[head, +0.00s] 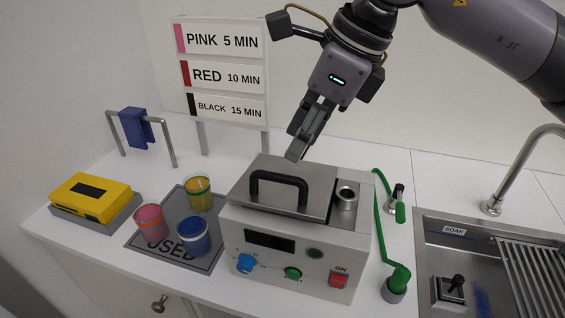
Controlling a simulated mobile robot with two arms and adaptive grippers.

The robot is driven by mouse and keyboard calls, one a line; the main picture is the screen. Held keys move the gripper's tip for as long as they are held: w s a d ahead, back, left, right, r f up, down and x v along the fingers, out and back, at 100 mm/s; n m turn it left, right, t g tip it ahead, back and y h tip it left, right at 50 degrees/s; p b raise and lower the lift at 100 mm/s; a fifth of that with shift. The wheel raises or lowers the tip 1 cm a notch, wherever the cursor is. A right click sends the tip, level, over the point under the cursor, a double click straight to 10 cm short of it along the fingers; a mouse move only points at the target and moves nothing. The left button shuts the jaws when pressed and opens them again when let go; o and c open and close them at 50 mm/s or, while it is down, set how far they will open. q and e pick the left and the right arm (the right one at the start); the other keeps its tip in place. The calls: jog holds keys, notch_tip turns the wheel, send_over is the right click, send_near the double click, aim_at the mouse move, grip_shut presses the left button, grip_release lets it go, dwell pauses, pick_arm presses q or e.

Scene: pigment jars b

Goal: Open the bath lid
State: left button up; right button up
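The bath (295,262) is a pale grey box on the white counter with knobs, a dark display and a red ON switch on its front. Its grey metal lid (258,208) lies flat on top and looks closed, with a black arched handle (280,178) standing up from it. My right gripper (296,153) points down just above and behind the lid's back edge, apart from the handle. Its fingers look close together, but the angle hides whether there is a gap. My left gripper is not in view.
A metal cylinder (346,194) stands at the bath's right top. A grey USED mat (205,262) with pink, yellow and blue jars lies left of the bath. A sign rack (221,74) stands behind. A green hose (380,228) and sink (430,240) are to the right.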

aim_at(280, 175)
jog(key=p+x, duration=0.1)
jog(key=x, duration=0.6)
jog(key=shift+s+f, duration=0.1)
jog(key=shift+f, duration=0.15)
jog(key=shift+c, duration=0.4)
grip_shut()
